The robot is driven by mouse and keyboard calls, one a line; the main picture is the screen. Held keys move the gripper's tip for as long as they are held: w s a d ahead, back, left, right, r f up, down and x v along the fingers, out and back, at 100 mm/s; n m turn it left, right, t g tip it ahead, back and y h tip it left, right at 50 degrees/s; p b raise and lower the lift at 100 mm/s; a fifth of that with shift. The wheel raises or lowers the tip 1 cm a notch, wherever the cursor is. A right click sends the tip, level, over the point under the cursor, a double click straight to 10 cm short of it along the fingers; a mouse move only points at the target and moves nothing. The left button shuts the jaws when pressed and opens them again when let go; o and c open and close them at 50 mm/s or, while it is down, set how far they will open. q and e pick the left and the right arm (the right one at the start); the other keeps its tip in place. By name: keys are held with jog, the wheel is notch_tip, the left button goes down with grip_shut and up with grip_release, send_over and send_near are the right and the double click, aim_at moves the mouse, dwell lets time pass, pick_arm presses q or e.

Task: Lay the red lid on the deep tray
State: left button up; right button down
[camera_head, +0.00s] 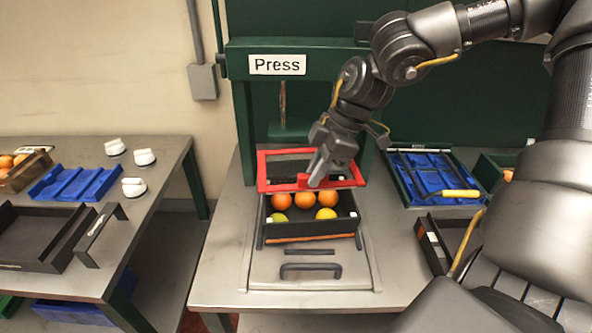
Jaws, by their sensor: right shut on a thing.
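The red lid (275,186) is a rectangular red frame with a dark middle. My right gripper (318,172) is shut on it and holds it tilted over the back part of the deep tray. The deep tray (308,228) is black and stands on the press's metal plate, with several oranges and two yellow-green fruits inside. The lid hides the tray's back edge, and I cannot tell whether the two touch. My left gripper is not in view.
The green press (293,47) stands right behind the tray. A crate with a blue insert (437,175) and a yellow-handled tool (460,193) is to the right, near another dark box (432,245). A left table (165,170) holds a black tray (35,238) and blue pieces (75,183).

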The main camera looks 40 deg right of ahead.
aim_at(323, 186)
jog(key=shift+s+f, duration=0.1)
jog(key=shift+f, duration=0.4)
jog(key=shift+s+d+f+b, duration=0.1)
jog(key=shift+s+f+b, duration=0.05)
jog(key=shift+f+b, duration=0.4)
jog(key=shift+s+f+b, duration=0.1)
jog(key=shift+f+b, duration=0.3)
jog(key=shift+f, duration=0.25)
notch_tip(323, 186, down, 3)
jog(key=b, duration=0.3)
jog(key=shift+w+f, duration=0.1)
jog(key=shift+w, duration=0.05)
jog(key=shift+s, duration=0.2)
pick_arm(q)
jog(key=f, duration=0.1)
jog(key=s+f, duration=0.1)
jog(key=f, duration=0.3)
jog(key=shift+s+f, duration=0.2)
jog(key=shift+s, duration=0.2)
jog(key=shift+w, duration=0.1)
pick_arm(e)
jog(key=shift+w, duration=0.1)
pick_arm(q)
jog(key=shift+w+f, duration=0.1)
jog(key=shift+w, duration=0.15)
